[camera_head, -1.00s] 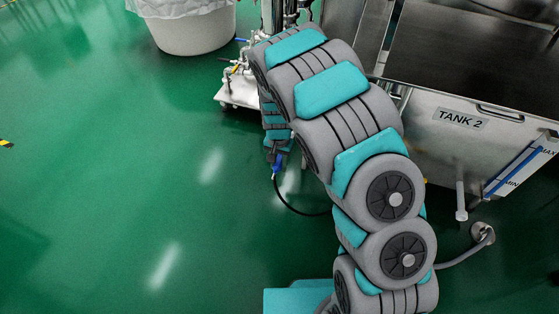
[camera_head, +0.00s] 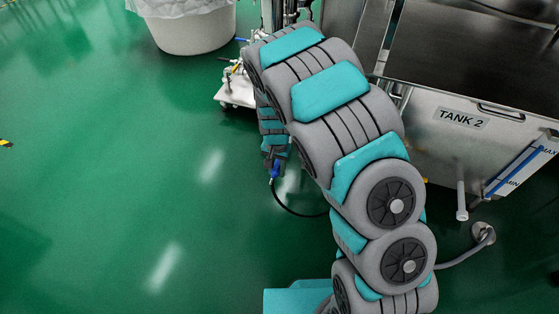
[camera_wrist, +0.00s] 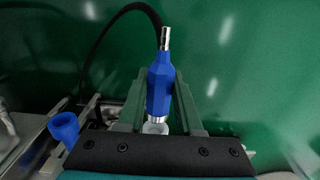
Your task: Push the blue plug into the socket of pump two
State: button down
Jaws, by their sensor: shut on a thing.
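The blue plug (camera_wrist: 158,88) is between the two fingers of my gripper (camera_wrist: 160,78), which is shut on it. Its thin metal end and the black cable point up in the wrist view; a metal ring and a pale round part show at its lower end. In the head view the plug (camera_head: 275,170) hangs just below my gripper (camera_head: 272,155), over the green floor, with its black cable looping down to the right behind my arm. I cannot make out the socket of pump two in either view.
A blue cup-shaped part (camera_wrist: 64,126) and metal fittings are at lower left in the wrist view. A white wheeled cart with piping (camera_head: 236,92) stands beyond my gripper. The Tank 2 housing (camera_head: 455,140) is on the right, a white bin (camera_head: 195,32) behind.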

jog(key=shift+s+a+b, duration=0.15)
jog(key=shift+s+a, duration=0.15)
jog(key=shift+s, duration=0.5)
jog(key=shift+s+a+b, duration=0.1)
jog(key=shift+s+a, duration=0.2)
jog(key=shift+s, duration=0.45)
jog(key=shift+s+a+b, duration=0.15)
jog(key=shift+s+a, duration=0.15)
jog(key=shift+s, duration=0.5)
jog(key=shift+d, duration=0.1)
jog(key=shift+s+d+b, duration=0.1)
jog(key=shift+s+d, duration=0.15)
jog(key=shift+d, duration=0.45)
jog(key=shift+s+d+b, duration=0.15)
jog(key=shift+s+d, duration=0.15)
jog(key=shift+d, duration=0.35)
jog(key=shift+s+d+b, duration=0.1)
jog(key=shift+s+d, duration=0.15)
jog(key=shift+d, duration=0.45)
jog(key=d, duration=0.1)
jog(key=s+d, duration=0.1)
jog(key=d, duration=0.2)
jog(key=shift+s+d+b, duration=0.1)
jog(key=shift+s+b, duration=0.2)
jog(key=d, duration=0.1)
jog(key=s+d, duration=0.1)
jog(key=d, duration=0.2)
jog(key=shift+s+d, duration=0.1)
jog(key=shift+s, duration=0.3)
